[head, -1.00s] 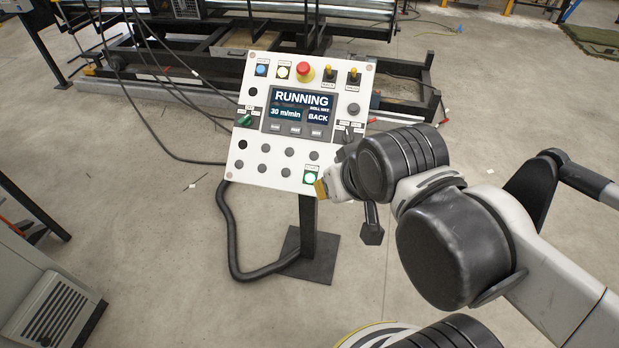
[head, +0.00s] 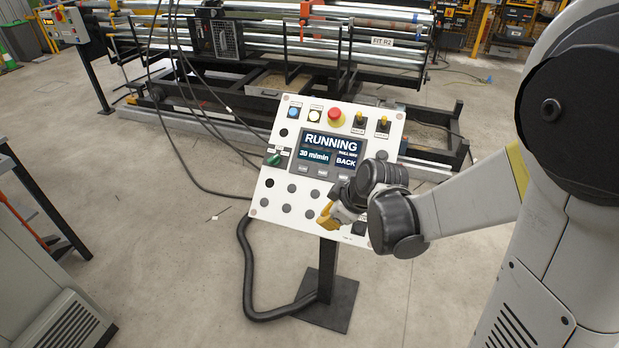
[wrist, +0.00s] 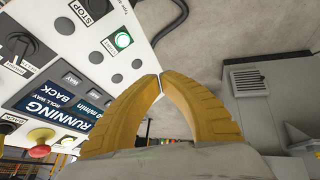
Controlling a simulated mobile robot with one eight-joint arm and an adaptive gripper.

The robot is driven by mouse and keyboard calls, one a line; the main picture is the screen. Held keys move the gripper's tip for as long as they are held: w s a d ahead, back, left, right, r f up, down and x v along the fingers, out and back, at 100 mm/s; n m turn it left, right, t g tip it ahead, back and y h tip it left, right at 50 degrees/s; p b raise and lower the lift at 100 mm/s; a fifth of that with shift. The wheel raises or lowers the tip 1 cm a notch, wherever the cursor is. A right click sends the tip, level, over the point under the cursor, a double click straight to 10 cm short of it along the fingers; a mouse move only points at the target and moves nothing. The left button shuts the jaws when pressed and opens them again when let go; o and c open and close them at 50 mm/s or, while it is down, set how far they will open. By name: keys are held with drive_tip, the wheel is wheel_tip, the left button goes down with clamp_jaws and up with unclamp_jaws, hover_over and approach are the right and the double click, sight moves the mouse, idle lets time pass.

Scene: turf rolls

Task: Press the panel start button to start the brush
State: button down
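The control panel (head: 272,222) is a tilted white board on a black post. Its screen (head: 328,149) reads RUNNING, 30 m/min and BACK.
A black STOP switch (wrist: 92,8) is near the start button. A red emergency knob (head: 335,115) and two toggles are along the panel's top. A roller machine (head: 270,75) stands behind. A grey cabinet (head: 50,300) is at left. A cable loops beside the post.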

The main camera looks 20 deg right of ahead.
drive_tip(key=shift+w+f+n, duration=0.25)
drive_tip(key=shift+f, duration=0.35)
drive_tip(key=shift+w+f+n, duration=0.25)
drive_tip(key=shift+f+n, duration=0.05)
drive_tip(key=shift+f, duration=0.35)
drive_tip(key=shift+w+f+n, duration=0.25)
drive_tip(key=shift+f, duration=0.35)
drive_tip(key=shift+w+d+f+b, duration=0.55)
drive_tip(key=shift+w+f+b, duration=0.3)
drive_tip(key=shift+f, duration=0.25)
drive_tip(key=shift+w+d+f+b, duration=0.65)
drive_tip(key=shift+f+b, duration=0.25)
drive_tip(key=shift+f, duration=0.25)
drive_tip(key=shift+w+d+f+b, duration=0.45)
drive_tip(key=shift+w+f+b, duration=0.4)
drive_tip(key=shift+f, duration=0.25)
drive_tip(key=shift+f, duration=0.15)
drive_tip(key=shift+w+d+f+b, duration=0.15)
drive_tip(key=shift+w+b, duration=0.05)
drive_tip(key=shift+b, duration=0.15)
drive_tip(key=shift+w+d+f+b, duration=0.15)
drive_tip(key=shift+w+f+b, duration=0.1)
drive_tip(key=shift+f+b, duration=0.1)
drive_tip(key=shift+r, duration=0.1)
drive_tip(key=shift+s+a+r+p, duration=0.3)
drive_tip(key=shift+s+r+p, duration=0.15)
drive_tip(key=shift+r, duration=0.1)
